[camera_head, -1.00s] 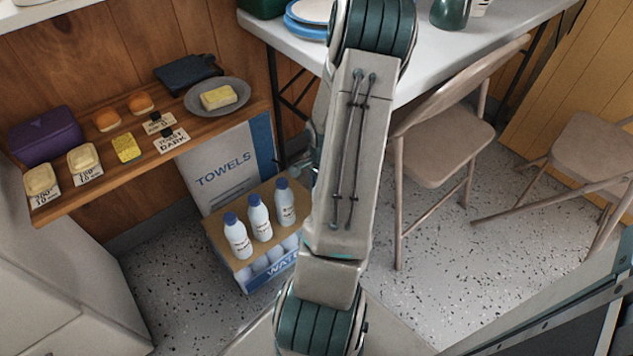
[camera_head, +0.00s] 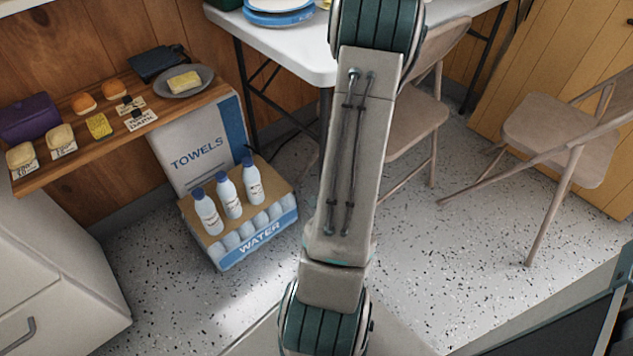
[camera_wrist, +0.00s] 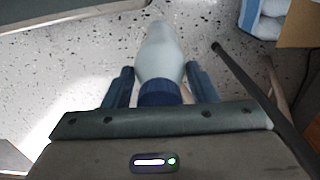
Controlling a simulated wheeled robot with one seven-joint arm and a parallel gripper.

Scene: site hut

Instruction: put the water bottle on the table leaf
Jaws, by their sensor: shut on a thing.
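A water bottle (camera_wrist: 160,50) with a pale body and dark blue cap is held in my gripper (camera_wrist: 160,82) in the wrist view. The two dark fingers are shut on it near the cap end, and its body points away above the floor. In the head view my arm's links fill the middle; the gripper and held bottle are hidden. A white table (camera_head: 290,46) stands at the top behind my arm, with blue-rimmed plates (camera_head: 278,12) on it. A wooden board (camera_head: 100,158) along the left wall carries food. I cannot tell which surface is the leaf.
Three more bottles (camera_head: 230,198) stand on the water carton (camera_head: 260,235), before a towels box (camera_head: 198,150). Folding chairs (camera_head: 415,115) and (camera_head: 555,135) stand centre right. A pale cabinet (camera_head: 60,280) is at lower left. Speckled floor (camera_head: 430,270) is free at right.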

